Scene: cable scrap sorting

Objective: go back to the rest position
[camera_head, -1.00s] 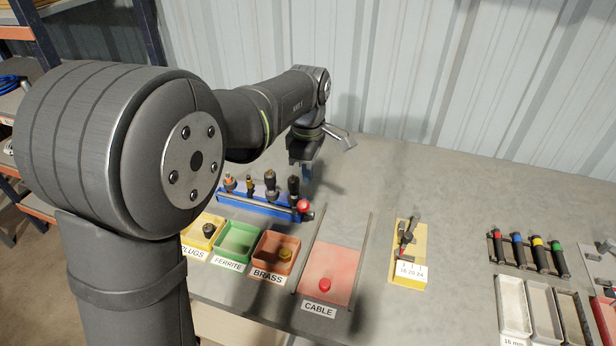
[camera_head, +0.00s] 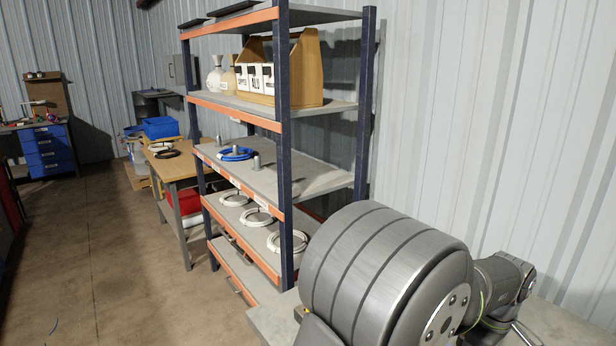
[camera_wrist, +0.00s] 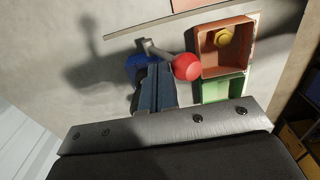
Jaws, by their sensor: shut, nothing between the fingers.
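In the wrist view my gripper (camera_wrist: 155,74) points down over the workbench (camera_wrist: 85,80) with its two dark fingers together and nothing between them. In the head view part of my arm shows at lower right; the gripper fingers are out of that picture.
The brass bin (camera_wrist: 208,62) holds a yellow piece (camera_wrist: 223,38); the green ferrite bin (camera_wrist: 212,93) sits beside it. In the head view a tall shelf unit (camera_head: 284,150) stands left of my arm, with cable coils (camera_head: 236,153). Open floor (camera_head: 95,260) lies to the left.

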